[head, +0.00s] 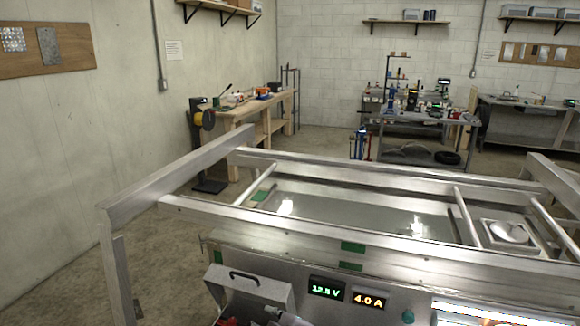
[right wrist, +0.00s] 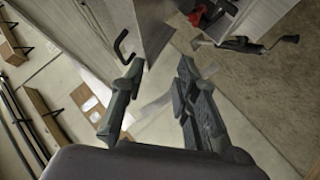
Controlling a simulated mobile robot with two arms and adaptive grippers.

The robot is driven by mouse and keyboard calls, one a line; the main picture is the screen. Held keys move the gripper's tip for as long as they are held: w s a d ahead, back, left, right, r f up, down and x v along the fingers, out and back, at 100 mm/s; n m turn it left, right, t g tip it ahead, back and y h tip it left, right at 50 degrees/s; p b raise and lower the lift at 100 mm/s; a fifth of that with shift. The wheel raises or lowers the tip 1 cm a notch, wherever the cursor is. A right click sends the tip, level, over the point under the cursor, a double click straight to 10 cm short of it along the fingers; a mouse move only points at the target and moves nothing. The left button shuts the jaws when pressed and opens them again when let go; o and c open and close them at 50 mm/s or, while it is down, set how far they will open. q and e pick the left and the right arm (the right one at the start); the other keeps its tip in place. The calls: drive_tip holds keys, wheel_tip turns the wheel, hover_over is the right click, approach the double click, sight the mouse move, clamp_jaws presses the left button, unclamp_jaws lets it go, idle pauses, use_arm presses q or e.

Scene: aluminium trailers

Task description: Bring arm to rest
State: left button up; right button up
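My right gripper (right wrist: 161,66) shows in the right wrist view with its two dark fingers apart and nothing between them. Beyond the fingertips is a grey metal box corner (right wrist: 150,25) with a black handle (right wrist: 122,46) beside the left finger; I cannot tell whether they touch. In the head view, a grey metal box (head: 250,291) with a black handle (head: 244,277) stands at the lower front of the aluminium trailer frame (head: 330,232). A small dark part at the bottom edge is too cropped to identify. My left gripper is not in view.
A wooden workbench (head: 245,115) and a metal cart (head: 415,125) stand behind. Open concrete floor (head: 60,270) lies at the left. Red and black items (right wrist: 215,20) show in the wrist view.

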drive_tip(key=s+d+f+m+g+h, duration=0.2)
drive_tip(key=s+d+f+m, duration=0.2)
drive_tip(key=s+d, duration=0.55)
drive_tip(key=s+d+f+m+g+h, duration=0.25)
drive_tip(key=s+d+m, duration=0.25)
drive_tip(key=s+d, duration=0.45)
drive_tip(key=s+d+f+m+g+h, duration=0.15)
drive_tip(key=s+d+f+m, duration=0.25)
drive_tip(key=s+d, duration=0.5)
drive_tip(key=s+a+f+g+b, duration=0.1)
drive_tip(key=s+f+b, duration=0.15)
drive_tip(key=f, duration=1.35)
drive_tip(key=s+a+f+g+b, duration=0.1)
drive_tip(key=s+f, duration=0.2)
drive_tip(key=f, duration=1.4)
use_arm(q)
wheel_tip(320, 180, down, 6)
drive_tip(key=b, duration=0.3)
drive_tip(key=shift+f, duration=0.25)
use_arm(e)
drive_tip(key=s+d+f+g, duration=0.1)
drive_tip(key=s+d+f, duration=0.2)
drive_tip(key=s+f, duration=1.2)
drive_tip(key=shift+s+f, duration=0.15)
drive_tip(key=shift+f, duration=0.5)
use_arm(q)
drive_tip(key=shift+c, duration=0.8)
